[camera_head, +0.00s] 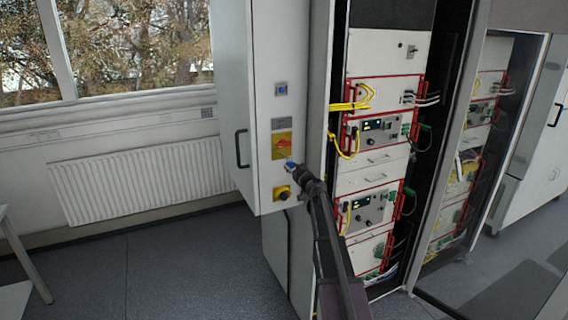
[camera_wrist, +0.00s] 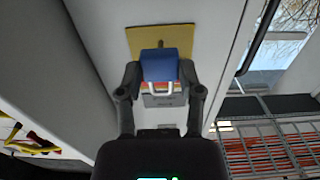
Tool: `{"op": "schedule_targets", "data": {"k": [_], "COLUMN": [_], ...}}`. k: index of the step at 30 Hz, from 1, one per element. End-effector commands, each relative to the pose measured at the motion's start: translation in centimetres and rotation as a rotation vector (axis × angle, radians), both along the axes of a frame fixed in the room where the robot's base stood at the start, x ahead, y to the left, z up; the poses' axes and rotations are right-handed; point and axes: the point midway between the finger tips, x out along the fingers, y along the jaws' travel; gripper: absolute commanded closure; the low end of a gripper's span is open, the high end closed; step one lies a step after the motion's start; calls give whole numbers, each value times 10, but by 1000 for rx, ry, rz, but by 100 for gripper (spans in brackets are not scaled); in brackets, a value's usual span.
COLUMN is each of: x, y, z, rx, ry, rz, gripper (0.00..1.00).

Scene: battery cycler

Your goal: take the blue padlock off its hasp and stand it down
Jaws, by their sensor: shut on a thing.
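The blue padlock (camera_wrist: 161,65) is between the two fingers of my gripper (camera_wrist: 162,74), which is shut on its body. Its pale metal shackle (camera_wrist: 157,89) points toward the bottom of the wrist picture. Behind it is the yellow plate (camera_wrist: 178,37) of a switch on the white cabinet front. In the head view a little of the padlock's blue (camera_head: 290,165) shows at the tip of my gripper (camera_head: 294,168), just below the red and yellow switch (camera_head: 282,146). The hasp is not clear, and I cannot tell whether the shackle passes through it.
The white cabinet (camera_head: 259,50) has a blue button (camera_head: 281,89) above and a yellow-backed knob (camera_head: 282,193) below. A rack (camera_head: 376,180) with red frames and yellow cables stands right of my arm. A radiator (camera_head: 150,182) is at left; open floor (camera_head: 190,265) lies before it.

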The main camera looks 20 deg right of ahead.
Motion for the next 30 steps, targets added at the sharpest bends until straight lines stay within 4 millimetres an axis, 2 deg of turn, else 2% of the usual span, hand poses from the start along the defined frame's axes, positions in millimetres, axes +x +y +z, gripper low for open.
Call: {"op": "schedule_targets", "data": {"k": [12,30], "x": [-11,-11], "y": [0,0], "z": [0,0], "rx": [0,0], "ry": [0,0], "rz": [0,0], "gripper": [86,86]}}
